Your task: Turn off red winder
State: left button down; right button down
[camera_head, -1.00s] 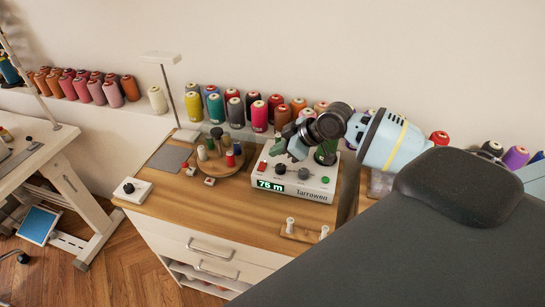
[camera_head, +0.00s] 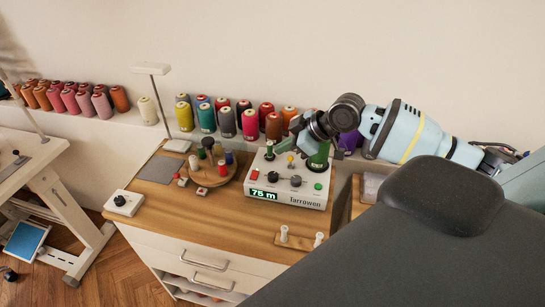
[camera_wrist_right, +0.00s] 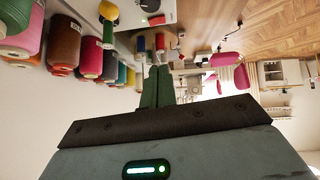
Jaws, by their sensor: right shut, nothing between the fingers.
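The winder (camera_head: 285,197) is a white box with a lit green display (camera_head: 263,194) reading 75 m, black knobs, a red button (camera_head: 254,174) at its left and a green button (camera_head: 318,186) at its right. It stands on the wooden worktop. A dark green cone (camera_head: 319,160) stands at its back right. My right gripper (camera_head: 296,123) is above the back of the winder, apart from its buttons. In the right wrist view its fingers (camera_wrist_right: 157,86) are closed together with nothing between them. My left gripper is not in view.
A row of thread cones (camera_head: 228,122) lines the wall behind. A round wooden spool stand (camera_head: 212,177) and a lamp (camera_head: 152,70) are left of the winder. A small white box with a black knob (camera_head: 122,203) sits at the worktop's left corner. The front worktop is mostly clear.

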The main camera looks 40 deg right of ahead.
jog(key=shift+w+d, duration=0.2)
jog(key=shift+d, duration=0.05)
jog(key=shift+f, duration=0.1)
send_near(252, 171)
jog(key=w+a, duration=0.2)
jog(key=shift+w+a+r, duration=0.2)
jog(key=shift+w+r, duration=0.1)
jog(key=shift+w, duration=0.1)
jog(key=f, duration=0.3)
jog(key=shift+w+f, duration=0.15)
jog(key=shift+w, duration=0.15)
jog(key=shift+d+f, duration=0.1)
jog(key=shift+f, duration=0.55)
